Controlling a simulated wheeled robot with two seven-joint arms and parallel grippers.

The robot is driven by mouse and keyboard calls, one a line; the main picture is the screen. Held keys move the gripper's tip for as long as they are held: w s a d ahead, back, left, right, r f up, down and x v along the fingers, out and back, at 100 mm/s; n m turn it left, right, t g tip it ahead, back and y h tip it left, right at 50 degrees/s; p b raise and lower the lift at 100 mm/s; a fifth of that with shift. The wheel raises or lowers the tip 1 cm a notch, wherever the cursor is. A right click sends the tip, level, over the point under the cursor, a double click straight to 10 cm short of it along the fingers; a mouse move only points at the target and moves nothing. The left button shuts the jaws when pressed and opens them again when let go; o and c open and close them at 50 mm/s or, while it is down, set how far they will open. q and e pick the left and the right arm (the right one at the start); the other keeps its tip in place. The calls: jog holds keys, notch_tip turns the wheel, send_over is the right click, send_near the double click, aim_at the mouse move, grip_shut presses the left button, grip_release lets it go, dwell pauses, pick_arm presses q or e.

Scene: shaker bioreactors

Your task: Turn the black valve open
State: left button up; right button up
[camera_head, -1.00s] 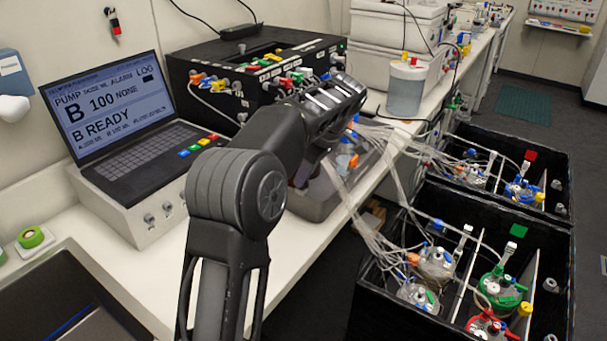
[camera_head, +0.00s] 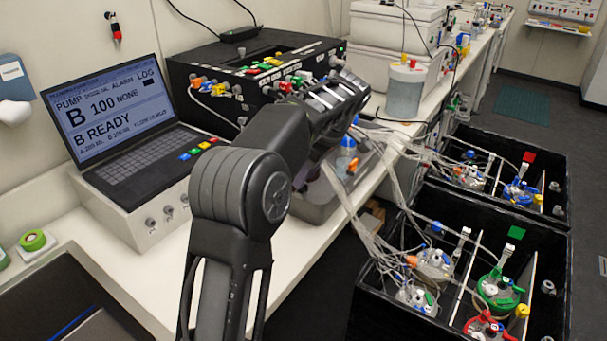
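A black box (camera_head: 215,70) on the bench has a front panel with rows of coloured valves and fittings, among them red, green, yellow and orange ones (camera_head: 285,86). My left arm rises from the bottom centre. Its gripper (camera_head: 338,98) is at the right end of the box's front panel and covers part of it. The fingertips are not clear against the dark box, so I cannot tell whether they are open or touch a valve. A black valve cannot be told apart with certainty; it may be among the fittings beside or behind the gripper. My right gripper is out of view.
A laptop-like console (camera_head: 125,140) stands left of the box. A clear tray (camera_head: 318,203) with bottles is below my gripper. A lidded jar (camera_head: 405,92) stands to the right. Clear tubes (camera_head: 372,215) run to black crates (camera_head: 400,300) of vessels on the right.

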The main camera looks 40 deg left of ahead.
pick_arm(q)
jog(key=p+v, duration=0.3)
jog(key=v, duration=0.2)
jog(key=shift+d+r+p, duration=0.15)
jog(key=shift+r+p, duration=0.25)
